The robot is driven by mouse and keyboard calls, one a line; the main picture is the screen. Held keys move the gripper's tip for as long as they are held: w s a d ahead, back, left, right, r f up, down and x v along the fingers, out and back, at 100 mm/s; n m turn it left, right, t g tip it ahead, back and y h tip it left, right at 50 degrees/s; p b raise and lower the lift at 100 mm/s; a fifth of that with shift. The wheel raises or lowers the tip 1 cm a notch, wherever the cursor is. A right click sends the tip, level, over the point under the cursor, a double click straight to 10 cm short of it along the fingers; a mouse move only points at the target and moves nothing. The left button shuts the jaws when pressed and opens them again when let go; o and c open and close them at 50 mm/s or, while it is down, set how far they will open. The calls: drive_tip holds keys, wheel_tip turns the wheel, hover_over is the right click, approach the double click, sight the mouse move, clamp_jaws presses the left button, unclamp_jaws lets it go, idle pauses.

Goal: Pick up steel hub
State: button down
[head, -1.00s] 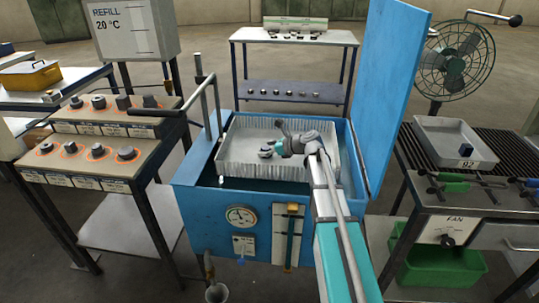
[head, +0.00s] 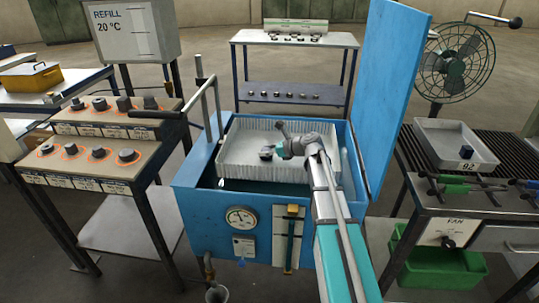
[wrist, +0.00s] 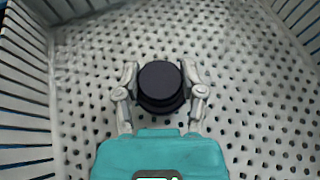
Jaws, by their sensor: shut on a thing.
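The steel hub (wrist: 160,86) is a dark, round, stepped piece between the fingers of my gripper (wrist: 160,92) in the wrist view. The fingers are shut on its left and right sides. In the head view my gripper (head: 272,152) is inside the pale perforated basket (head: 234,150), and the dark hub (head: 265,153) shows small at its tip. The basket's holed floor (wrist: 95,100) shows beneath the hub; I cannot tell whether the hub touches it.
The basket sits in a blue tank (head: 205,205) with its lid (head: 392,90) raised at the right. A handle post stands at the tank's left. Control panels (head: 85,130) stand left; a tray marked 92 (head: 435,148) and a fan (head: 455,62) stand right.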

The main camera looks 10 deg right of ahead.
sight(266, 149)
drive_tip(key=shift+r, duration=0.15)
idle(0.3)
wheel_tip(266, 149, up, 3)
drive_tip(key=p, duration=0.3)
drive_tip(key=s+d+r+p, duration=0.2)
drive_tip(key=s+r+p, duration=0.7)
drive_tip(key=s, duration=0.4)
drive_tip(key=shift+s+d+r+p, duration=0.25)
drive_tip(key=shift+s+r+p, duration=0.15)
drive_tip(key=shift+p, duration=0.1)
